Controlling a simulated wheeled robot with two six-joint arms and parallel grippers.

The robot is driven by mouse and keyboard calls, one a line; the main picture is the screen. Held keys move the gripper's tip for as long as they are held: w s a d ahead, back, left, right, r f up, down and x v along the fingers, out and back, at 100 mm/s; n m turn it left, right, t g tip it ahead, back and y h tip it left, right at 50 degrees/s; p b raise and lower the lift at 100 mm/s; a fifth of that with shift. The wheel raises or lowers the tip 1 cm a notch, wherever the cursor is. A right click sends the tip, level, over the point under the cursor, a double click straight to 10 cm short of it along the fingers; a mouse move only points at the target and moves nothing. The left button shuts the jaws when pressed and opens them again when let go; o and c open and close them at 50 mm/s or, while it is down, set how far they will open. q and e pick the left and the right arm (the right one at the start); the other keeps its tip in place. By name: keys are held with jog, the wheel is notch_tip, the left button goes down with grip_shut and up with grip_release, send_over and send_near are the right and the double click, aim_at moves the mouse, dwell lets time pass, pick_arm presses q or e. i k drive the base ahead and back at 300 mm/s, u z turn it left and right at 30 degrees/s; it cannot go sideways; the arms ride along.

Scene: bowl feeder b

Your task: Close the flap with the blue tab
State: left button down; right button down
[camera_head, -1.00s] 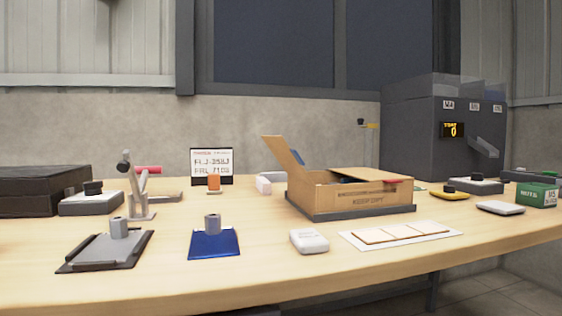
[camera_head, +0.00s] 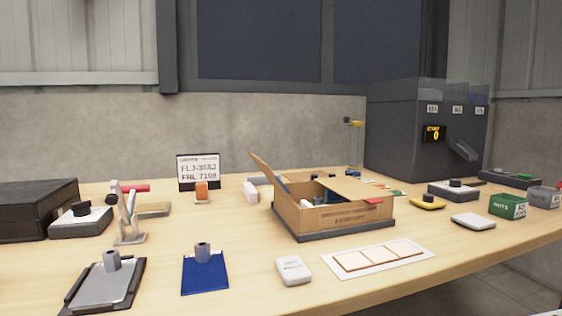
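An open cardboard box (camera_head: 320,219) sits on a dark base on the table, right of the middle. Its left flap (camera_head: 263,174) stands up, tilted outward to the left. A blue patch (camera_head: 281,177), which looks like the blue tab, shows just right of this flap, partly hidden by it. The right flap (camera_head: 350,188) lies nearly flat over the right part of the box, with a red tab (camera_head: 373,201) at its front corner. Some small items show inside through the open left part. Neither of my grippers is in view.
A white card (camera_head: 378,259) and a pale device (camera_head: 293,270) lie in front of the box. A blue clipboard (camera_head: 205,274) and a toggle clamp (camera_head: 128,215) stand to the left. A dark machine (camera_head: 400,135) stands behind right. Bare table lies along the front.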

aim_at(266, 170)
jog(key=k, duration=1.1)
jog(key=u, duration=0.35)
jog(key=i, duration=0.65)
jog(key=z, duration=0.45)
